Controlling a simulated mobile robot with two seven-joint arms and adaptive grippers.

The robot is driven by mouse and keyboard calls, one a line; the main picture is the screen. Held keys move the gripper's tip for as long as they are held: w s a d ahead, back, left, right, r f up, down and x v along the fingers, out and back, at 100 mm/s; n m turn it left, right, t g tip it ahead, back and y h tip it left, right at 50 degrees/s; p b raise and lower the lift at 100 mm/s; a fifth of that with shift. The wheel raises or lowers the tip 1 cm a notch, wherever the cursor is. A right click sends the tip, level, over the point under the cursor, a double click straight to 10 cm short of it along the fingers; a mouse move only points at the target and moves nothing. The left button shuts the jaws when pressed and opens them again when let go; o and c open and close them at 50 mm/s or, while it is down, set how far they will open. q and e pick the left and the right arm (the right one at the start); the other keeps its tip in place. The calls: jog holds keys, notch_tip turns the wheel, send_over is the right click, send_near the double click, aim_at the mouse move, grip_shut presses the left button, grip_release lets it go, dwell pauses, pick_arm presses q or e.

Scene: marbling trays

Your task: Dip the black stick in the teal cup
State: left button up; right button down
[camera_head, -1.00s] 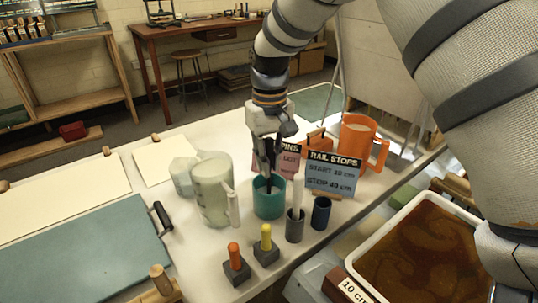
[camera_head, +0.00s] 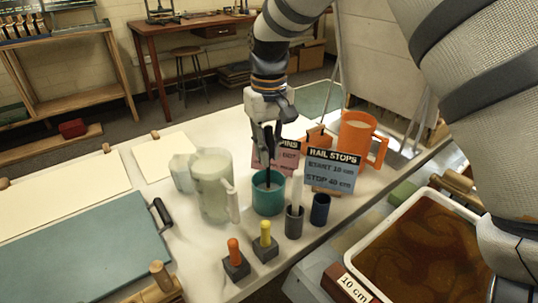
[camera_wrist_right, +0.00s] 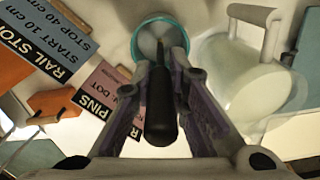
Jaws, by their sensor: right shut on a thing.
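The teal cup (camera_head: 268,203) stands upright on the white table in the head view. My right gripper (camera_head: 267,153) is above it, shut on the black stick (camera_head: 267,178). The stick hangs near upright, and its lower end is at the cup's mouth, partly hidden by the near rim. How deep the tip reaches is hard to tell. In the right wrist view the black stick (camera_wrist_right: 160,108) lies between the fingers and points to the teal cup's rim (camera_wrist_right: 137,32). My left gripper is not in view.
A clear jug (camera_head: 211,190) stands close left of the cup. A grey holder (camera_head: 294,225), a dark blue cup (camera_head: 320,210), orange jug (camera_head: 355,140) and sign cards (camera_head: 331,172) are to the right. Orange and yellow sticks (camera_head: 265,235) stand in front. A brown-liquid tray (camera_head: 388,229) is lower right.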

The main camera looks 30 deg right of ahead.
aim_at(268, 126)
jog(key=shift+r, duration=3.5)
jog(key=shift+r, duration=2)
